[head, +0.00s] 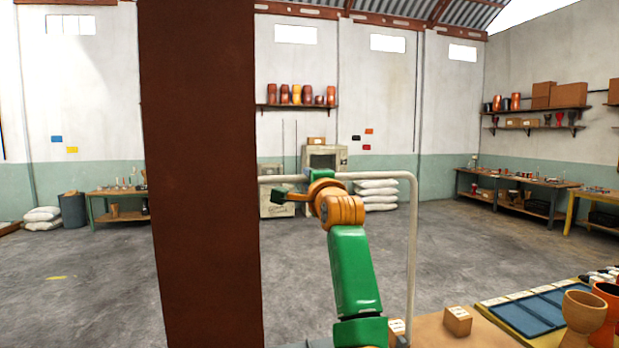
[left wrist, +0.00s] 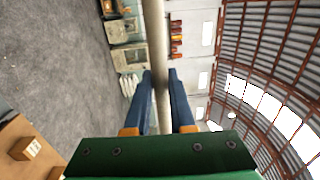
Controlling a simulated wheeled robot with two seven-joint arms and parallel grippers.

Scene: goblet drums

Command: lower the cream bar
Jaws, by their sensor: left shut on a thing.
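The cream bar (head: 412,250) is a bent tube in the head view. Its upright part stands right of my arm, and its level top part runs left from a rounded corner toward the brown post. My left gripper (head: 290,188) is at the left stretch of the top part. In the left wrist view the bar (left wrist: 153,25) passes between the two blue fingers of my left gripper (left wrist: 161,74), which is shut on it. The bar's left end is hidden at the post. My right gripper is not in view.
A wide brown post (head: 205,180) blocks the view left of the bar. At the lower right are a small cardboard box (head: 457,321), a blue tray (head: 535,312) and goblet drums (head: 583,312). Open grey floor (head: 450,240) lies beyond. White sacks (head: 378,190) lie by the back wall.

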